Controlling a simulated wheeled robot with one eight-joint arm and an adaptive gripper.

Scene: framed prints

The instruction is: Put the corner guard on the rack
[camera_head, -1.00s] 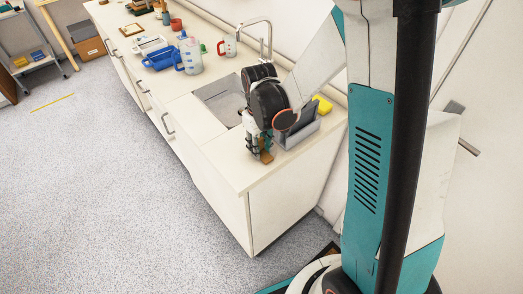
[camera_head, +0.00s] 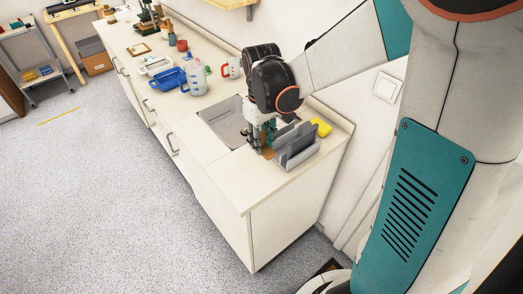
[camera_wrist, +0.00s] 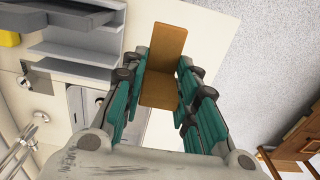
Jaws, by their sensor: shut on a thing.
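The corner guard is a brown, L-bent piece (camera_wrist: 163,58) seen in the wrist view between my fingers. My gripper (camera_wrist: 160,88) is shut on it, with a finger at each side, and one flat face sticks out beyond the fingertips. In the head view my gripper (camera_head: 262,143) is over the counter between sink and rack, and the guard (camera_head: 267,153) is mostly hidden there. The grey rack (camera_head: 306,155), with upright dividers, stands just right of my gripper. It also shows at upper left in the wrist view (camera_wrist: 75,70).
A sink (camera_head: 222,118) lies left of my gripper, and a yellow sponge (camera_head: 321,127) is behind the rack. A blue basin (camera_head: 168,80), a jug (camera_head: 196,82) and a red-handled mug (camera_head: 232,68) stand farther along the counter (camera_head: 235,185). Its front right part is bare.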

